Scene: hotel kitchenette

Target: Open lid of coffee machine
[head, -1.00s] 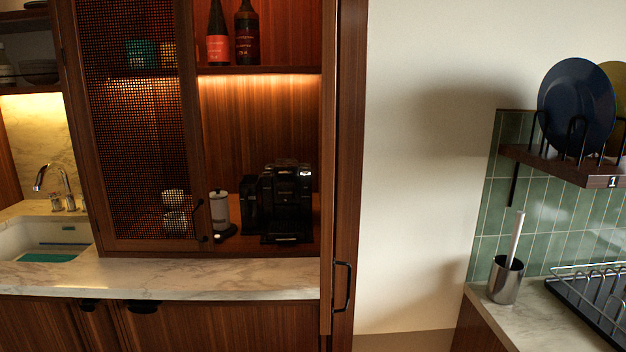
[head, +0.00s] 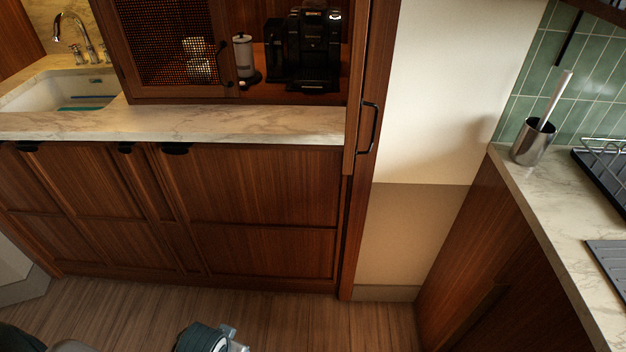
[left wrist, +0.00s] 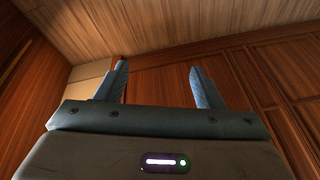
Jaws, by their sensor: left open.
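The black coffee machine (head: 314,62) stands upright in the lit cabinet niche, near the top edge of the head view. Its top is dark and close to the picture edge, so I cannot tell how its lid stands. My left gripper (left wrist: 158,72) is open and empty in the left wrist view, with its two blue-grey fingers apart in front of wood fronts and floor. It is not near the coffee machine. Part of my own arm shows at the bottom of the head view. My right gripper is not seen.
A white canister (head: 243,58) stands left of the machine, beside a mesh cabinet door (head: 170,40). The marble counter (head: 230,124) in front is clear. A tall wooden door edge with a black handle (head: 368,128) borders the niche on the right. The floor (head: 130,305) is open.

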